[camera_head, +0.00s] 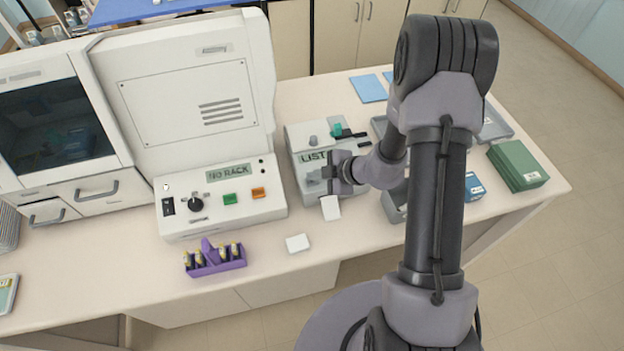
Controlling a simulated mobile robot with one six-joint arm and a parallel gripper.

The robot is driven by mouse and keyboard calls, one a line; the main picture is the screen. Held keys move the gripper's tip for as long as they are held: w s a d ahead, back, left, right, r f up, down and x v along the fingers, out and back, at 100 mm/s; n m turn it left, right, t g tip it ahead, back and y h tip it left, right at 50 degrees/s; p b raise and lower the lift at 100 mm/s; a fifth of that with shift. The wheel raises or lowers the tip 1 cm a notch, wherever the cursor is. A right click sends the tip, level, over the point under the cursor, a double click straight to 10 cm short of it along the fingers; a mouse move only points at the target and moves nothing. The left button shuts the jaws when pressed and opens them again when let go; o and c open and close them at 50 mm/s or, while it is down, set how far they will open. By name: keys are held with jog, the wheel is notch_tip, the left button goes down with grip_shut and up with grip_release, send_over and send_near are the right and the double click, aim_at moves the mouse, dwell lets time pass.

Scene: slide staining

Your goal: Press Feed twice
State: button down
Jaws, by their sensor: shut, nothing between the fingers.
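A small light grey device (305,135), with a display reading "LIST" (312,157), stands on the bench right of the large analyser. My gripper (327,172) is shut and empty at the front of this device, just below the display. My wrist and gripper cover part of its front. No button marked Feed can be read at this size, and I cannot tell whether the fingertips touch the device. A white slip (331,207) shows at the device's front edge, below my gripper.
A white piece (298,243) lies on the bench near the front edge. A purple rack (216,261) holds several vials. The analyser's panel (222,201) reads "NO RACK". Green boxes (517,166) stand at the right. My arm hides part of the bench.

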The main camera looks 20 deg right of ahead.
jog(key=shift+r, duration=0.1)
jog(key=shift+r+p, duration=0.6)
jog(key=shift+p, duration=0.3)
notch_tip(320, 180, up, 5)
jog(key=p, duration=0.5)
jog(key=shift+r, duration=0.1)
